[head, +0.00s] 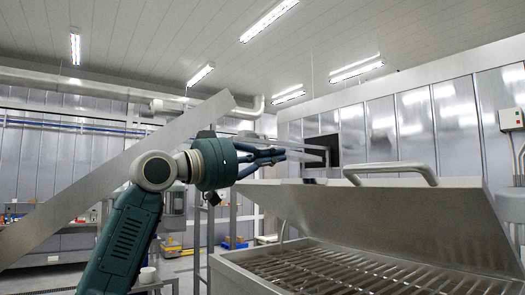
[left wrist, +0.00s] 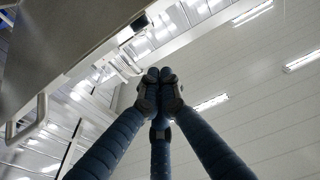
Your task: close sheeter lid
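The sheeter (head: 235,272) is a metal machine at the lower right of the head view, with a slatted bed (head: 370,272) inside. Its lid (head: 400,215) is raised and tilted above the bed, so the inside is exposed. A bent tubular handle (head: 390,170) sits on the lid's upper edge. A handle (left wrist: 30,120) also shows at the left of the left wrist view. My left gripper (head: 275,156) is in the air left of the lid handle and appears apart from it. In the left wrist view its fingertips (left wrist: 158,78) meet with nothing visible between them. My right gripper is not in view.
A long flat grey panel (head: 95,190) slants across the left, behind my left arm. Metal racks and shelves with small items stand in the background. A wall box (head: 510,119) is at the far right. The air above the lid looks clear.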

